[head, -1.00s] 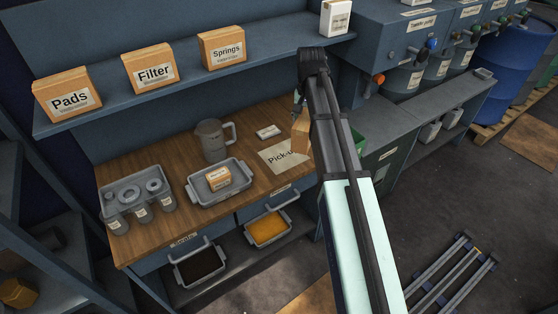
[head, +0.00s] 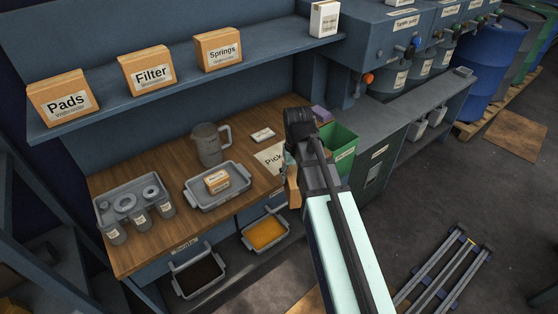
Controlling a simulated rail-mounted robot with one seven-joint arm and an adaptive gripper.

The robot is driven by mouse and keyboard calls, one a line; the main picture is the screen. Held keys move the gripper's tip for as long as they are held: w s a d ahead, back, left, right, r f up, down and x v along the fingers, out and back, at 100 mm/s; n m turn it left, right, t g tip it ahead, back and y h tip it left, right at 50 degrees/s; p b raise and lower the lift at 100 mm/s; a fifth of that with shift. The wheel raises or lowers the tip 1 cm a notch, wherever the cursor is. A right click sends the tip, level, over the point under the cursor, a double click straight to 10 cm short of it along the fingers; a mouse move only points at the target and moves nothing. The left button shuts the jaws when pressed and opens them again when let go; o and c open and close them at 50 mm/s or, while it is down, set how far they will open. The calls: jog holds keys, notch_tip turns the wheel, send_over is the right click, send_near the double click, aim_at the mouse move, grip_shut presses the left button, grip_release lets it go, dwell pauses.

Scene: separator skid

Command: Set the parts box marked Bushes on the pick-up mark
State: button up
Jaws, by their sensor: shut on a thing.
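My gripper (head: 289,168) is shut on a tan cardboard box (head: 294,192). Only a narrow side of this box shows, and no label on it can be read. My arm hides part of it. The box is held near the front right edge of the wooden bench, in front of the pick-up mark (head: 266,157) in the picture. The mark is a pale sheet lettered "Pick...", and its right part is hidden behind my gripper. No box marked Bushes can be read on the shelf or bench.
The shelf (head: 180,89) holds boxes marked Pads (head: 62,104), Filter (head: 147,73) and Springs (head: 217,51). A green bin (head: 340,140) is right of my gripper.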

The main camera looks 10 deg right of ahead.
jog(key=w+r+m+b, duration=0.3)
jog(key=w+r+m, duration=0.3)
jog(key=w, duration=0.7)
jog(key=w+r+m+b, duration=0.35)
jog(key=w+r, duration=0.45)
jog(key=w, duration=0.5)
jog(key=f+m+p, duration=0.1)
jog(key=f, duration=0.5)
jog(key=f+m+p, duration=0.1)
jog(key=f+p, duration=0.1)
jog(key=f, duration=0.5)
jog(key=f+m+p, duration=0.1)
jog(key=f+p, duration=0.1)
jog(key=f, duration=0.5)
jog(key=shift+s+f, duration=0.25)
jog(key=shift+s, duration=0.1)
jog(key=o, duration=1.5)
jog(key=shift+f, duration=0.15)
notch_tip(320, 180, up, 12)
jog(key=shift+r+b, duration=0.15)
jog(key=shift+b, duration=1)
